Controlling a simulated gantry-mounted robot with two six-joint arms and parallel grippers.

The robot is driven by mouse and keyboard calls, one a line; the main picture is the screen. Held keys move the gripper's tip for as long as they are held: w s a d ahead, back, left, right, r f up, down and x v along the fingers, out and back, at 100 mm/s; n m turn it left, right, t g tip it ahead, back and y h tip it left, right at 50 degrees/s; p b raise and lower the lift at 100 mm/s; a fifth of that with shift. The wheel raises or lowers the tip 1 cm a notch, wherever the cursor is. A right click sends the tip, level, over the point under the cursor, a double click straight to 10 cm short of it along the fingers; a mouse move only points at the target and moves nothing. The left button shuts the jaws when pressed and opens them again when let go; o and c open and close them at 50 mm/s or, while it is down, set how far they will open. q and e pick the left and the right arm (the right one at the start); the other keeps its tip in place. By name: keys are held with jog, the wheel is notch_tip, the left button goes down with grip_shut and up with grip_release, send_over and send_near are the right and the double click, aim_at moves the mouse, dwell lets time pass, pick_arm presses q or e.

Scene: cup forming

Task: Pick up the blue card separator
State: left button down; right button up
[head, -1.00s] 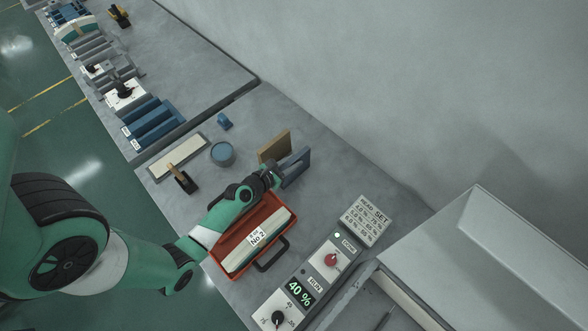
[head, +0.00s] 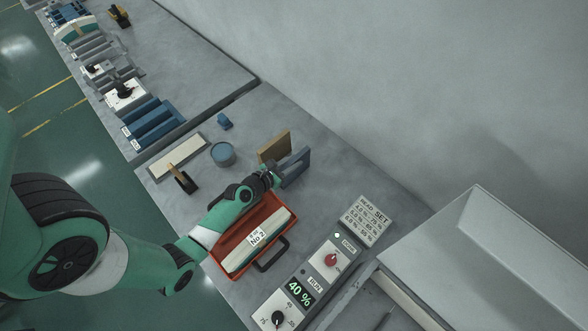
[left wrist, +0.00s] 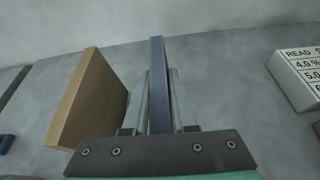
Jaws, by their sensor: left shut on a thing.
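The blue card separator (head: 294,167) is a flat blue-grey plate standing upright on the grey table, beside a brown block. My left gripper (head: 276,176) reaches it from the left in the head view and is shut on it. In the left wrist view the separator (left wrist: 158,85) shows edge-on between the two fingers of my left gripper (left wrist: 159,100). I cannot tell whether its lower edge touches the table. My right gripper is not in view.
The brown block (head: 273,146) stands close behind the separator and also shows in the left wrist view (left wrist: 88,100). A red tray (head: 238,262) with a cream stack lies below the left arm. A control panel (head: 318,270) and sign (head: 368,218) stand to the right.

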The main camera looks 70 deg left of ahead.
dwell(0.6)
pick_arm(q)
notch_tip(320, 180, up, 4)
jog(key=p, duration=0.3)
jog(key=shift+d+r+p, duration=0.1)
jog(key=shift+r+p, duration=0.1)
jog(key=shift+p, duration=0.15)
jog(key=s+d+r+p, duration=0.2)
jog(key=d+r+p, duration=0.2)
jog(key=p, duration=0.6)
jog(key=s+d+r+p, duration=0.3)
jog(key=d+p, duration=0.5)
jog(key=p, duration=0.3)
jog(key=shift+s+d+r, duration=0.3)
jog(key=shift+s+r, duration=0.05)
jog(key=shift+r, duration=0.45)
